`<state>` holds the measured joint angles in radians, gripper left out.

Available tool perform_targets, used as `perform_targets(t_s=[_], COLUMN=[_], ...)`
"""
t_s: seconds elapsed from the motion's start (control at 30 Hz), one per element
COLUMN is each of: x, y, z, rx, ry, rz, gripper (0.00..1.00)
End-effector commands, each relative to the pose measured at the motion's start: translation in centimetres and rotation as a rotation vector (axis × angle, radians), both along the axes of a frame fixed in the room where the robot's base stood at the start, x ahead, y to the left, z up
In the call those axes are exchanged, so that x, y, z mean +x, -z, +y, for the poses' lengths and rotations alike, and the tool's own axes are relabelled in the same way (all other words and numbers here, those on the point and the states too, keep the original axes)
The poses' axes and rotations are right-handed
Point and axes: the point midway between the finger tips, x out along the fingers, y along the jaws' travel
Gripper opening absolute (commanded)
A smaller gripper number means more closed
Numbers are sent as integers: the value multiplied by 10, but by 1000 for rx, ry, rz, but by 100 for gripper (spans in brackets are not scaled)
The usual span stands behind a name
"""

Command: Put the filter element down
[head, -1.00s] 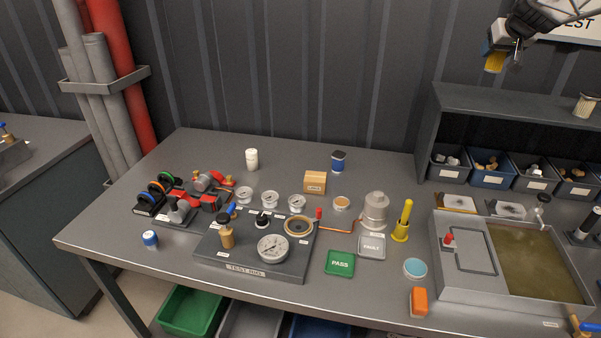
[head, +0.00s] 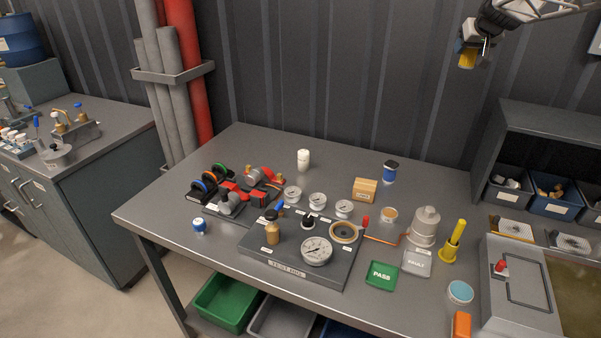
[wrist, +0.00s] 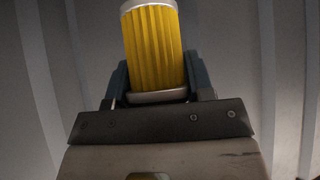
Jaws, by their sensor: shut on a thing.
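The filter element (wrist: 152,48) is a yellow pleated cylinder with pale end caps. My gripper (wrist: 155,85) is shut on it, with a dark finger on each side near its lower cap in the wrist view. In the head view my gripper (head: 470,48) is at the upper right, high in front of the dark corrugated wall, with the yellow element (head: 467,60) below it. The element is well clear of the table (head: 185,165). Only the wall shows behind it in the wrist view.
The test rig (head: 290,274) with its gauges stands at the table's front middle. Green PASS (head: 381,275) and grey FAULT (head: 416,263) trays lie to its right. A metal basin (head: 515,310) and a shelf with bins (head: 552,203) are at right. The table's back left is clear.

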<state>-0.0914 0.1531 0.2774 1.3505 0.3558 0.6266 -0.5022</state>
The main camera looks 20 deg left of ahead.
Motion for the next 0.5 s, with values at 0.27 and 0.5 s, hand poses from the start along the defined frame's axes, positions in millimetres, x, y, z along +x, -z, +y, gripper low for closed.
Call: perform_targets(t_s=[0.27, 0.5], x=[2, 1], y=[44, 110], z=[11, 10], rx=[0, -1], ry=[-8, -8], rz=[3, 4], gripper=[24, 24])
